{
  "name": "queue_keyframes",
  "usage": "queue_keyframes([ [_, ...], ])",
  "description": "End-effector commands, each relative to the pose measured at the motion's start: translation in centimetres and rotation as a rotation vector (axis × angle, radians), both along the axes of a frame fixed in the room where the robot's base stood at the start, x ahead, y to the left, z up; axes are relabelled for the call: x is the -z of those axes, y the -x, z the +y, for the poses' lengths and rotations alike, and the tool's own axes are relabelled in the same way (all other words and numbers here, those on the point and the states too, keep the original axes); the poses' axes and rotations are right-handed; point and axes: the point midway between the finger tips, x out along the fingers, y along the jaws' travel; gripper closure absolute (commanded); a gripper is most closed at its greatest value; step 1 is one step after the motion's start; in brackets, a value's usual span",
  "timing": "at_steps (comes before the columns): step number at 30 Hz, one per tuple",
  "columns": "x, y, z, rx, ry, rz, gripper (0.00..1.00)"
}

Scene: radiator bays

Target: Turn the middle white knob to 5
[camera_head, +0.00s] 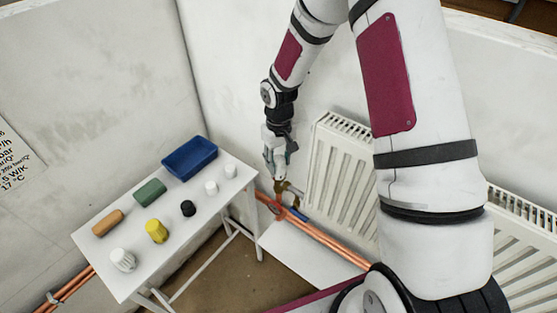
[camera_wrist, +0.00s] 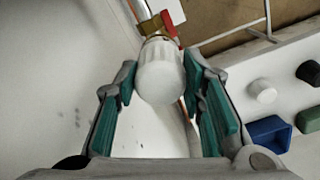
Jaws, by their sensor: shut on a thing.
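A ribbed white knob (camera_wrist: 160,75) sits on a brass valve fitting (camera_wrist: 158,27) with a red lever (camera_wrist: 171,22) in the wrist view. My gripper (camera_wrist: 159,82) has its green-padded fingers on either side of this knob and is shut on it. In the head view my gripper (camera_head: 279,166) reaches down at the left end of a white radiator (camera_head: 340,170). The knob is mostly hidden there by my fingers. No number or mark on it can be read, and I cannot tell from these views whether it is the middle one.
A white table (camera_head: 185,235) at left holds a blue tray (camera_head: 189,158), a yellow piece (camera_head: 157,231), a large white piece (camera_head: 122,260) and several smaller pieces. Copper pipes (camera_head: 320,236) run low along the wall. Another radiator (camera_head: 522,245) stands at the right.

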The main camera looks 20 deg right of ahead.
Motion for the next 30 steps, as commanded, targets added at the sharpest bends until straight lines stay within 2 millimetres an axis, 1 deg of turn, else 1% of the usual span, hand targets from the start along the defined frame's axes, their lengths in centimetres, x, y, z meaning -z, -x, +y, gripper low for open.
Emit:
queue_keyframes([
  [9,0.0,0.0,0.0,-0.017,0.0,-0.001,0.92],
  [10,0.0,0.0,0.0,-0.017,0.0,-0.001,0.59],
  [11,0.0,0.0,0.0,-0.017,0.0,-0.001,0.52],
  [12,0.0,0.0,0.0,-0.016,0.0,-0.001,0.43],
  [23,-0.3,0.0,0.0,-0.014,0.0,-0.002,0.43],
  [26,-1.2,-0.1,0.0,-0.013,0.0,-0.004,0.43],
  [30,-3.7,-0.1,-0.1,-0.014,0.0,-0.005,0.43],
])
